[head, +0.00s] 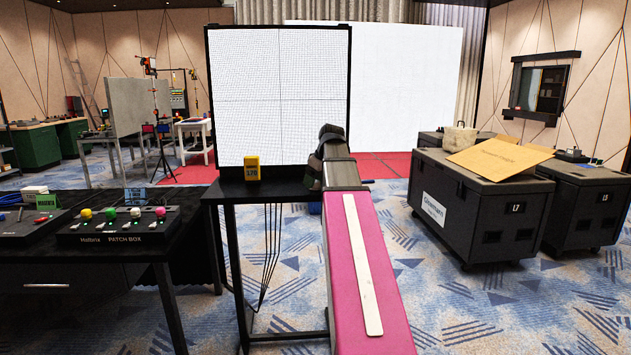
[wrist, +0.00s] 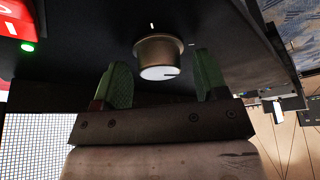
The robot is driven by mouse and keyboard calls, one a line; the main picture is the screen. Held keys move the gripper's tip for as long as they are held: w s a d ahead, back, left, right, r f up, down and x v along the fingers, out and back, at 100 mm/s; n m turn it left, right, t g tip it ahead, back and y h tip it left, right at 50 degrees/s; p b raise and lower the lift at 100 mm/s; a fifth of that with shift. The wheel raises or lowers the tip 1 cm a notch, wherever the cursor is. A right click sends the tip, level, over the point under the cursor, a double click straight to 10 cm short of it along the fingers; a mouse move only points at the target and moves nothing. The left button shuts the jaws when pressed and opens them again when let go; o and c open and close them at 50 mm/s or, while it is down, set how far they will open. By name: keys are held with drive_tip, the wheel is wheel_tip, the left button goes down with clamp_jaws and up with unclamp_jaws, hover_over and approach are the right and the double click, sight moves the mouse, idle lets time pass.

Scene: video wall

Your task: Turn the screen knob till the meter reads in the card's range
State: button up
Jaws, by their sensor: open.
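The screen knob (wrist: 158,50) is a round, brownish-grey knob on a dark panel in the wrist view, with a dark line on its pale end face. My gripper (wrist: 162,62) is open, with one green finger on each side of the knob; a gap shows on both sides. In the head view my arm hides the knob and gripper. A small yellow box (head: 252,174) with a dark display stands before the gridded white screen (head: 278,130); it may be the meter, and its reading is too small to be sure of. I cannot tell which card gives the range.
A patch box (head: 118,228) with coloured knobs and a blue card (head: 136,196) is on the black table at left, near a green card (head: 46,202). Black cases (head: 470,215) stand at right. A green light (wrist: 28,46) and a red object (wrist: 12,18) are near the knob's panel.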

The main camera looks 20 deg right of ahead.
drive_tip(key=c, duration=0.9)
drive_tip(key=m+h, duration=0.1)
drive_tip(key=m, duration=0.2)
drive_tip(key=m+h, duration=0.1)
drive_tip(key=m, duration=0.1)
drive_tip(key=shift+a+m+t, duration=0.1)
drive_tip(key=shift+m+t, duration=0.3)
drive_tip(key=m+h, duration=0.1)
drive_tip(key=m, duration=0.2)
drive_tip(key=m+h, duration=0.1)
drive_tip(key=m, duration=0.2)
drive_tip(key=shift+g, duration=0.4)
